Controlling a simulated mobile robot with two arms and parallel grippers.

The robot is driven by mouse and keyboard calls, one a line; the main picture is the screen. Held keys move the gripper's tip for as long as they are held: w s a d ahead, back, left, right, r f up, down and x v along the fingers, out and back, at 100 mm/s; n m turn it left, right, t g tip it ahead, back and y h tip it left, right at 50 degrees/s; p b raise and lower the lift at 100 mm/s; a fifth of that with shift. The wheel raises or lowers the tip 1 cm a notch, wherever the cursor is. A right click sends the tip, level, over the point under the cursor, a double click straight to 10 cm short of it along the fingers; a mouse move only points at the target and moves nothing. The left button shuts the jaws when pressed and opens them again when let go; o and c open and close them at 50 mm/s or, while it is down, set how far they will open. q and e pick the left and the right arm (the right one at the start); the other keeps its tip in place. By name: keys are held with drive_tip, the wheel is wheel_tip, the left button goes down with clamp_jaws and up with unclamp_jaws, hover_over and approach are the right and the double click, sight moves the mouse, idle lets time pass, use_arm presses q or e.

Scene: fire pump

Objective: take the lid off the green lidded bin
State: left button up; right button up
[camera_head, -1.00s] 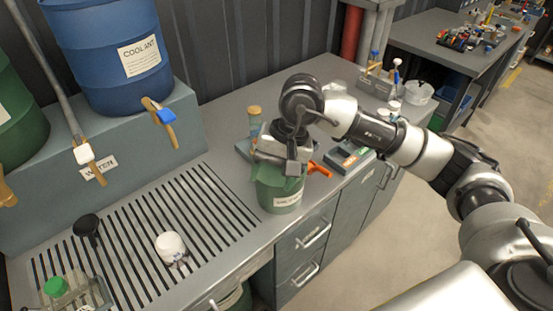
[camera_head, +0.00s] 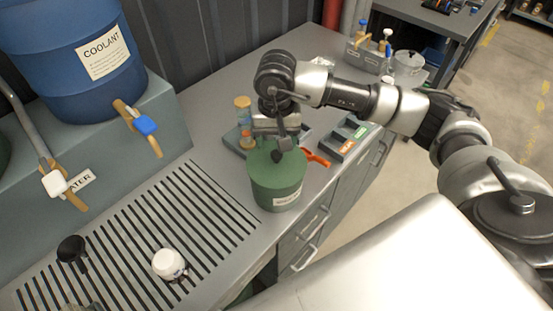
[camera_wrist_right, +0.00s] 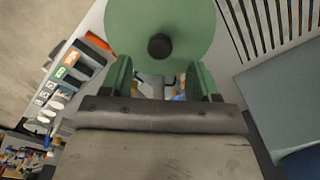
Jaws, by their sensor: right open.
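The green lidded bin (camera_head: 277,189) stands on the grey bench, its round green lid (camera_head: 268,166) seated on top. The lid also fills the top of the right wrist view (camera_wrist_right: 190,22), with a dark round knob (camera_wrist_right: 160,46) at its middle. My right gripper (camera_head: 278,138) is above the bin's far side in the head view. In the right wrist view its two green fingers (camera_wrist_right: 163,76) are apart, with the knob just beyond their tips and nothing held. The arm partly hides the lid's back edge in the head view. My left gripper is not in view.
An orange-handled tool (camera_head: 316,158) and a grey tray (camera_head: 352,136) lie right of the bin. A small stacked jar (camera_head: 243,115) stands behind it. A slotted drain grate (camera_head: 165,225) with a white-capped bottle (camera_head: 169,264) is at left, below the blue coolant barrel (camera_head: 75,60).

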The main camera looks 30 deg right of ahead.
sight(277, 153)
drive_tip(key=f+p, duration=0.1)
drive_tip(key=f, duration=0.2)
drive_tip(key=f+p, duration=0.1)
drive_tip(key=shift+s+a+f+p, duration=0.1)
drive_tip(key=shift+s+f+p, duration=0.05)
drive_tip(key=shift+s+p, duration=0.15)
drive_tip(key=shift+f, duration=0.3)
drive_tip(key=shift+w+f, duration=0.1)
drive_tip(key=shift+f, duration=0.05)
drive_tip(key=shift+c, duration=0.2)
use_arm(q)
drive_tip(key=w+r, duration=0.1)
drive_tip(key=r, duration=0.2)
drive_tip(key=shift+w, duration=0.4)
use_arm(e)
drive_tip(key=c, duration=1)
